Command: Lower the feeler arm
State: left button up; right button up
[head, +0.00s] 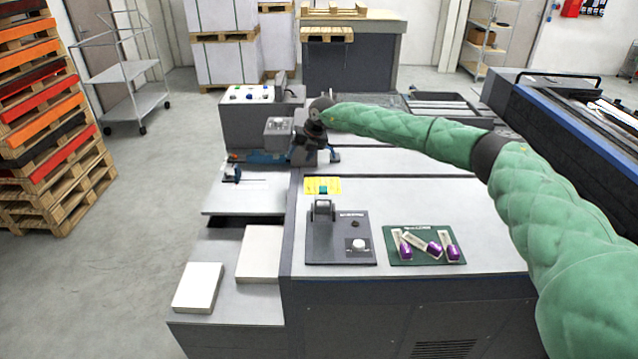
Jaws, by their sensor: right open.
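My right arm reaches in from the right, and its dark gripper (315,156) hangs over the left part of the grey machine, beside a small grey box. Its jaws are apart and I see nothing held between them. A blue bar (258,157) lies just left of the gripper, at the back of the feed table (265,197). A small blue-and-black piece (232,173) with a thin dark rod stands on that table. I cannot tell which of these is the feeler arm, or whether the gripper touches the bar. My left gripper is out of view.
A dark panel (340,252) with an upright bracket and a white knob (358,244) sits on the machine top. A green mat (410,258) holds purple-ended tubes. White paper stacks (198,287) lie at lower left. A button console (250,96) stands behind.

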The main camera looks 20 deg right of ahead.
aim_at(323, 187)
jog(key=s+d+g+h, duration=0.1)
jog(key=d, duration=0.1)
jog(key=s+d+f+m+g+h, duration=0.1)
jog(key=s+d, duration=0.1)
jog(key=s+d+f+g+h, duration=0.1)
jog(key=s+d, duration=0.1)
jog(key=shift+s+m+h, duration=0.2)
jog(key=shift+m+h, duration=0.2)
jog(key=shift+s+d+g, duration=0.15)
jog(key=shift+s+g, duration=0.1)
jog(key=shift+g, duration=0.05)
jog(key=shift+w+f+m+p, duration=0.1)
jog(key=shift+f+m+p, duration=0.2)
jog(key=shift+f+p, duration=0.25)
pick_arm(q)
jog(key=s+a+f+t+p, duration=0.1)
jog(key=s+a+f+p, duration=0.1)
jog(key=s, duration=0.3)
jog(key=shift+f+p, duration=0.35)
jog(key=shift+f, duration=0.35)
pick_arm(e)
jog(key=shift+f, duration=3.35)
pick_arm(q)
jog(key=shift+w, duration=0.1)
pick_arm(e)
jog(key=shift+c, duration=0.2)
grip_shut()
